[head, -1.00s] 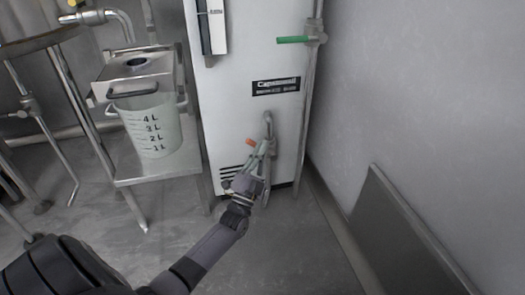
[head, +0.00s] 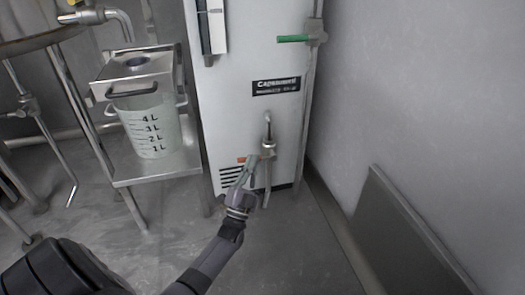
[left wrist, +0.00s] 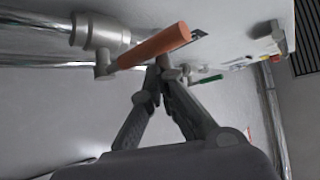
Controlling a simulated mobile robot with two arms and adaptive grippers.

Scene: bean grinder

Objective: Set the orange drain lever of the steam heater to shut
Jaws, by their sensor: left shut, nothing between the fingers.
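The steam heater (head: 240,75) is the tall white cabinet in the head view. Its drain valve (head: 268,150) sits low on the front, on a grey pipe. The orange drain lever (head: 241,159) shows as a small piece left of the valve, partly hidden by my gripper. In the left wrist view the orange lever (left wrist: 155,47) sticks out sideways from the grey valve body (left wrist: 100,32). My left gripper (head: 252,164) is shut and empty, its tips (left wrist: 161,67) close by the lever; I cannot tell whether they touch. My right gripper is not in view.
A green-handled valve (head: 293,39) is higher on the pipe at the heater's right edge. A measuring bucket (head: 151,125) stands on a metal stand (head: 128,173) at left. A wall (head: 420,100) closes the right side. The floor in front is clear.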

